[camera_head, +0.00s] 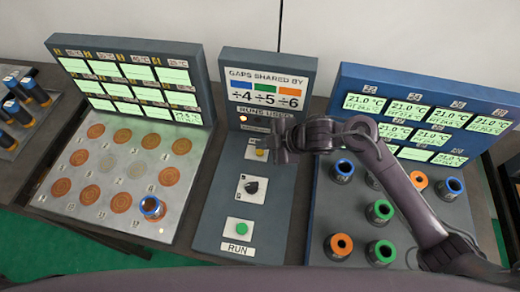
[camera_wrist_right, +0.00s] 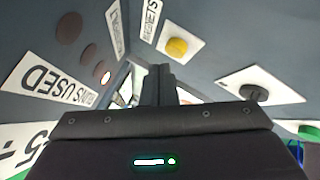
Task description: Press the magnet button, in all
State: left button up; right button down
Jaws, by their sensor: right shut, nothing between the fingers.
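The yellow magnet button (camera_head: 261,153) sits on a white plate in the upper half of the grey centre panel, partly hidden by my right gripper. In the right wrist view the yellow button (camera_wrist_right: 177,47) shows whole beside the MAGNETS label, right of and above the fingertips. My right gripper (camera_head: 279,147) is shut and empty, just right of the button in the head view. Its closed fingers (camera_wrist_right: 158,72) show in the wrist view, apart from the button in the picture; I cannot tell their height above the panel. My left gripper is not in view.
A black knob (camera_head: 252,187) and green RUN button (camera_head: 241,228) lie below the yellow button. A lit orange lamp (camera_head: 243,118) is above. A left station (camera_head: 60,215) has copper discs; a right station (camera_head: 318,240) holds coloured cylinders, with my right arm across it.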

jog(key=shift+f, duration=0.1)
dwell(0.4)
jog(key=shift+f, duration=0.35)
jog(key=shift+f+b, duration=0.5)
jog(key=shift+b, duration=0.05)
dwell(0.5)
jog(key=shift+r, duration=0.1)
jog(key=shift+r+p, duration=0.85)
jog(key=shift+p, duration=0.1)
notch_tip(320, 180, up, 5)
jog(key=p, duration=0.4)
jog(key=shift+p, duration=0.4)
